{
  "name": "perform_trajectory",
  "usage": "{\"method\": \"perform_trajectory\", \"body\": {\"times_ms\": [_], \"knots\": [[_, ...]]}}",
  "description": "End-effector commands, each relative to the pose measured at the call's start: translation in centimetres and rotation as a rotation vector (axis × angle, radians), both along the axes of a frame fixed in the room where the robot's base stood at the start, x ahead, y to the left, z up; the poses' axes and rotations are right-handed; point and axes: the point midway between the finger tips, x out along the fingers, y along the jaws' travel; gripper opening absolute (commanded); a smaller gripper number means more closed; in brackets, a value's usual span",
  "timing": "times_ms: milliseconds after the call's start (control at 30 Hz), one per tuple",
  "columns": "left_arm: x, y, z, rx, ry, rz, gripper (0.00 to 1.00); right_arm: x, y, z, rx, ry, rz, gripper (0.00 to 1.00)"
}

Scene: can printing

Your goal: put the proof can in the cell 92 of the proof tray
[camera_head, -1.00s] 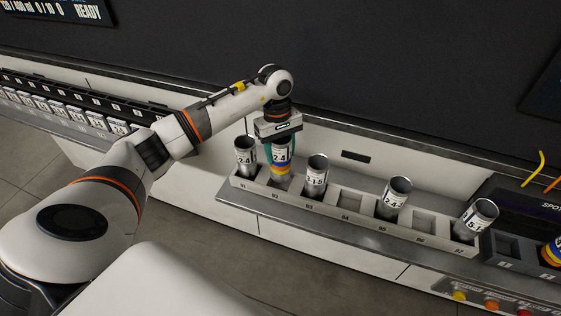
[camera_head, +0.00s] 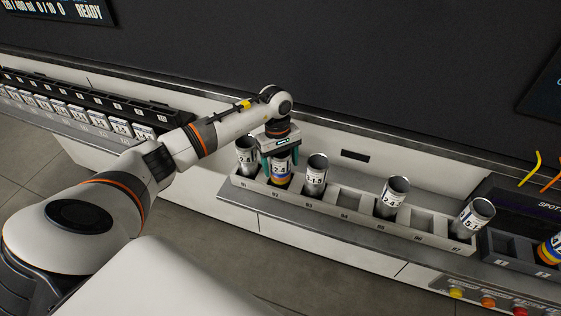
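The proof can (camera_head: 281,172), silver with a white "2-4" label and blue and yellow bands, stands upright in cell 92 of the proof tray (camera_head: 360,228). Its lower end is hidden by the tray's front wall. My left gripper (camera_head: 281,163) is above it, pointing down. Its teal fingers stand on either side of the can, spread wider than the can, and look open. The gripper body hides the can's top. My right gripper is not in view.
Other cans stand in cell 91 (camera_head: 246,157), cell 93 (camera_head: 315,175), cell 95 (camera_head: 392,198) and, tilted, cell 97 (camera_head: 472,220). Cells 94 and 96 are empty. A dark rack (camera_head: 507,251) with a banded can is at right. A dark wall rises behind.

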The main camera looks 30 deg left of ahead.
Motion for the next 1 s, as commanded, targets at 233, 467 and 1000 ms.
{"method": "perform_trajectory", "body": {"times_ms": [233, 467, 1000], "knots": [[0.0, 0.0, 0.1, 0.000, 0.000, 0.000, 0.73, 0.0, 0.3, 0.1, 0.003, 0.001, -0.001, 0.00], [0.3, 0.3, 2.0, 0.002, -0.006, 0.000, 0.73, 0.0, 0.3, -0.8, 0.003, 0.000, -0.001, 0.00], [0.8, 1.4, 11.6, 0.000, -0.001, 0.000, 0.73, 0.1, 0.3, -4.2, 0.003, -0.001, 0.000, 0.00]]}}
